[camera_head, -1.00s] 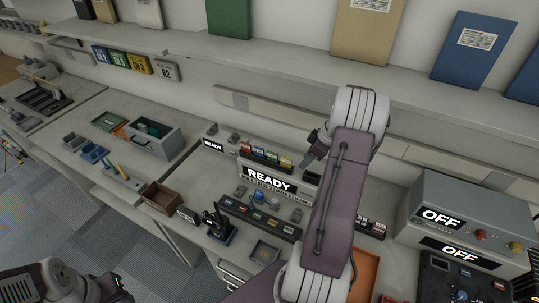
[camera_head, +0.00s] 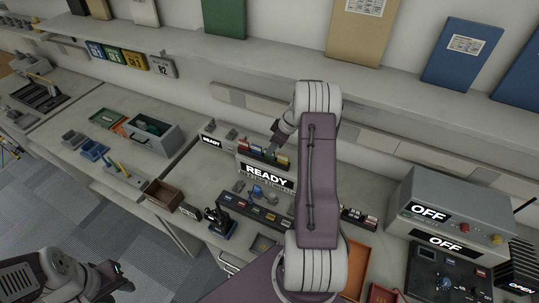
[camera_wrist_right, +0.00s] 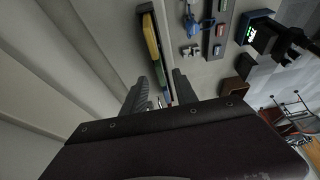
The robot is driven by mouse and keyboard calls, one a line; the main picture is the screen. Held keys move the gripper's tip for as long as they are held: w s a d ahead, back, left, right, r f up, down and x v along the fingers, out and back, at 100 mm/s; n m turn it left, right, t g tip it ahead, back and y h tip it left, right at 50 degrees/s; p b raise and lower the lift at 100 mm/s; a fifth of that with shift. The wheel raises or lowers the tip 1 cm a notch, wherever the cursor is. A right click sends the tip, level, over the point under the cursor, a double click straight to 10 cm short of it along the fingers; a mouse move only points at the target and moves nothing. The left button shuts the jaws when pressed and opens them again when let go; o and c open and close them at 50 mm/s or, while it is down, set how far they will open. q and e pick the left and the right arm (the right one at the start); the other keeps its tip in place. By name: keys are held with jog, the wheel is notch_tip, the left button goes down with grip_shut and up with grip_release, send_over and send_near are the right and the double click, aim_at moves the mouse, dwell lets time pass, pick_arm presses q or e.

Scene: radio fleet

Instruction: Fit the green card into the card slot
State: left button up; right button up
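A row of small coloured cards (camera_head: 264,154) stands on top of the console with the READY sign (camera_head: 266,174). Green, red and yellow show among them. The row also shows in the right wrist view (camera_wrist_right: 152,38), beyond my finger tips. My right gripper (camera_head: 276,137) is just behind and above the row, partly hidden by my arm in the head view. In the right wrist view its two fingers (camera_wrist_right: 160,85) are apart, with no card clearly held. I cannot tell which opening is the card slot. My left gripper (camera_head: 112,280) is low at the left, away from the console.
A dark strip with coloured buttons (camera_head: 258,213) and a black joystick (camera_head: 220,222) stand before the console. A grey box with OFF signs (camera_head: 446,207) is at the right. A shelf edge (camera_head: 270,71) runs behind. A brown box (camera_head: 162,193) stands at the left.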

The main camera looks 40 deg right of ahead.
jog(key=p+x, duration=0.1)
jog(key=x, duration=0.3)
jog(key=shift+s, duration=0.1)
jog(key=shift+w+f, duration=0.2)
jog(key=shift+f, duration=0.05)
jog(key=shift+s+r, duration=0.1)
jog(key=shift+s, duration=0.05)
grip_shut()
jog(key=shift+r+b, duration=0.3)
notch_tip(320, 180, up, 3)
jog(key=shift+f+b, duration=0.2)
jog(key=shift+b, duration=0.6)
jog(key=s+a+b, duration=0.3)
jog(key=s+a, duration=0.1)
jog(key=a, duration=0.4)
jog(key=s+a+b, duration=0.4)
jog(key=a, duration=0.4)
